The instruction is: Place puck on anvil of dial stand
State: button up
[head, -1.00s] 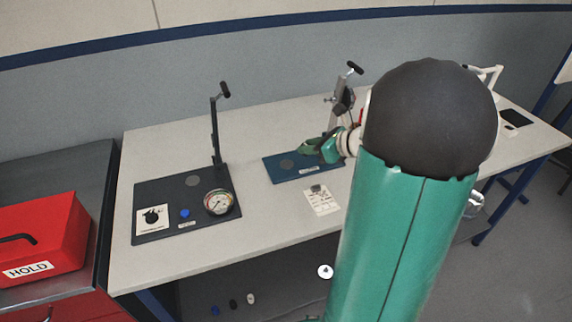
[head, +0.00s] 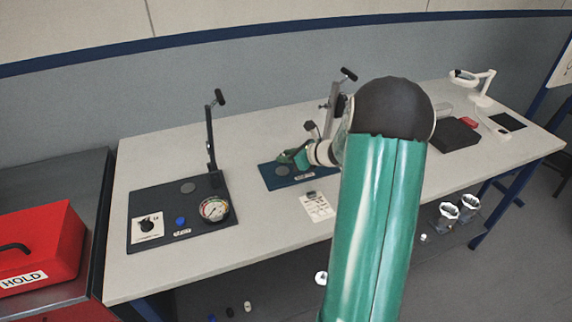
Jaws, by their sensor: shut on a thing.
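My gripper (head: 288,157) has green fingers and is shut, low over the blue base plate in the middle of the bench. The puck between the fingers is too small and hidden to make out. The blue plate (head: 272,183) carries a round grey disc (head: 283,171), which looks like the anvil, just below the fingers in the picture. An upright post with a black-handled lever (head: 347,74) stands behind my wrist and appears to belong to this stand. My arm hides the plate's right part.
A dark plate (head: 140,207) at left carries a post with a lever, a gauge (head: 214,209), a blue knob (head: 180,221) and a grey disc (head: 188,187). A black block (head: 454,135) and a magnifier lamp (head: 482,88) stand at right.

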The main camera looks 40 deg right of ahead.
aim_at(286, 172)
jog(key=shift+w+f, duration=0.4)
jog(key=shift+f, duration=0.15)
jog(key=shift+w+f, duration=0.1)
jog(key=shift+f, duration=1.4)
jog(key=shift+f, duration=0.2)
jog(key=o, duration=1)
